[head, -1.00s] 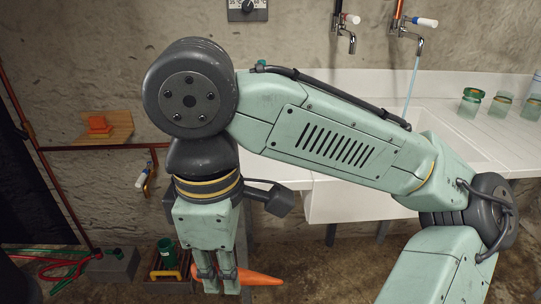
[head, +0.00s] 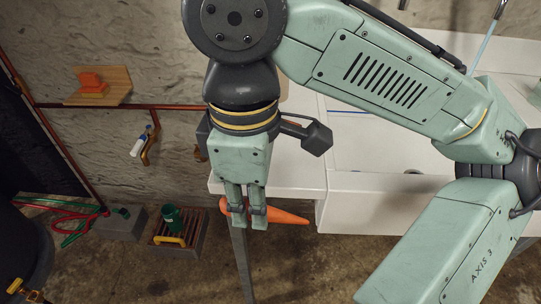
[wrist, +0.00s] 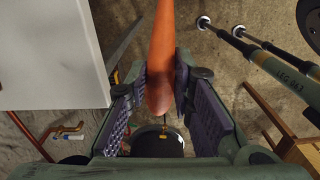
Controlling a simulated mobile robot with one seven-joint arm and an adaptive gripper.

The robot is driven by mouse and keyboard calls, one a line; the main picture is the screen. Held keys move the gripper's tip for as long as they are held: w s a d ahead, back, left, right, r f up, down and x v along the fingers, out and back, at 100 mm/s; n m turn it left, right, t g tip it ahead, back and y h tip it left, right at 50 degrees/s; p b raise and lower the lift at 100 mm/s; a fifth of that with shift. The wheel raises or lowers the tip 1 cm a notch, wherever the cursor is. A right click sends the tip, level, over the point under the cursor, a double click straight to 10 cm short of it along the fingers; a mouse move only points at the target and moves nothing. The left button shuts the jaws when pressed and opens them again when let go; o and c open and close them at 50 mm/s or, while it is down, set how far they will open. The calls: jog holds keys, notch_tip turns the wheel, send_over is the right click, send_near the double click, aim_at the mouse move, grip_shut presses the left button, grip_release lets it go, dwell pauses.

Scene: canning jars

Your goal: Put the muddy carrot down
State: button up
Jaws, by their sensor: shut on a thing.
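The carrot (head: 287,216) is orange and lies roughly level across my gripper (head: 246,220), its thin tip pointing right in the head view. My gripper is shut on it, with the fingers on both sides. In the wrist view the carrot (wrist: 162,45) runs from between the finger pads (wrist: 166,85) up to the top edge. I cannot clearly make out mud on it. In the head view it appears in front of the counter's lower left part, above the floor; its exact height and gap to the counter are unclear.
The white sink (head: 382,200) and its counter (head: 290,178) stand at the right, with water running at the top right. A slatted crate (head: 176,258) holding a green cup (head: 172,218) is on the floor. A grey box (head: 118,226) and hoses (head: 60,215) lie left of it.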

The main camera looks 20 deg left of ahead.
jog(key=w+a, duration=0.1)
jog(key=w, duration=0.3)
jog(key=w+a+f+p, duration=0.1)
jog(key=w+a, duration=0.1)
jog(key=w, duration=0.3)
jog(key=w+a+p, duration=0.1)
jog(key=w+a, duration=0.1)
jog(key=w, duration=0.3)
jog(key=shift+w+f, duration=0.15)
jog(key=shift+f, duration=0.05)
jog(key=shift+w+a+p, duration=0.2)
jog(key=shift+w+p, duration=0.2)
jog(key=shift+w, duration=0.15)
jog(key=shift+s+f, duration=0.1)
jog(key=shift+f, duration=0.8)
jog(key=shift+f+p, duration=0.25)
jog(key=shift+p, duration=0.4)
jog(key=shift+f, duration=0.5)
jog(key=shift+f, duration=0.2)
jog(key=o, duration=0.9)
jog(key=shift+c, duration=0.2)
